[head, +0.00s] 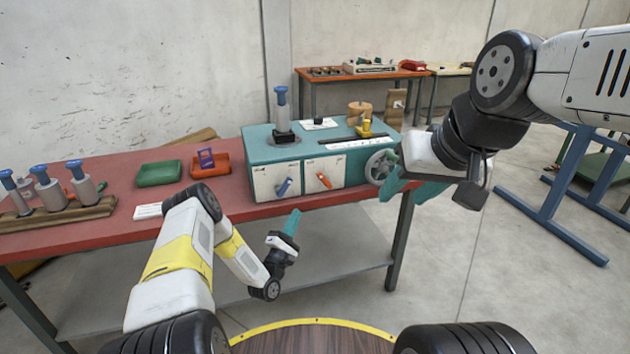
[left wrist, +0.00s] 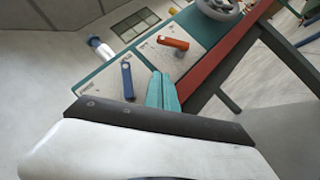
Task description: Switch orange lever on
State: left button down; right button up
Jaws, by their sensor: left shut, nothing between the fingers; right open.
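The orange lever (head: 324,179) is on the right white panel on the front of the teal winder box (head: 350,172). It is tilted in the head view, and it also shows in the left wrist view (left wrist: 174,43). The blue lever (head: 284,186) is on the left white panel, also in the left wrist view (left wrist: 128,82). My left gripper (head: 294,218) is shut and empty, in front of and below the levers, apart from both. Its teal fingers (left wrist: 163,90) show closed in the left wrist view. My right gripper (head: 410,188) is open and empty, right of the box near the handwheel.
The grey handwheel (head: 380,166) is at the box's right end. The red table (head: 118,192) carries a green tray (head: 158,174), an orange tray (head: 222,167) and a wooden rack (head: 60,218) with blue-topped cylinders. A blue-topped spindle (head: 282,108) stands on the box.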

pick_arm(q)
send_near(325, 181)
jog(key=w+a, duration=0.4)
jog(key=d+r, duration=0.1)
jog(key=w+d+r, duration=0.1)
jog(key=d+r, duration=0.1)
jog(key=shift+w+d+r, duration=0.15)
jog(key=shift+w+d, duration=0.1)
jog(key=shift+w, duration=0.15)
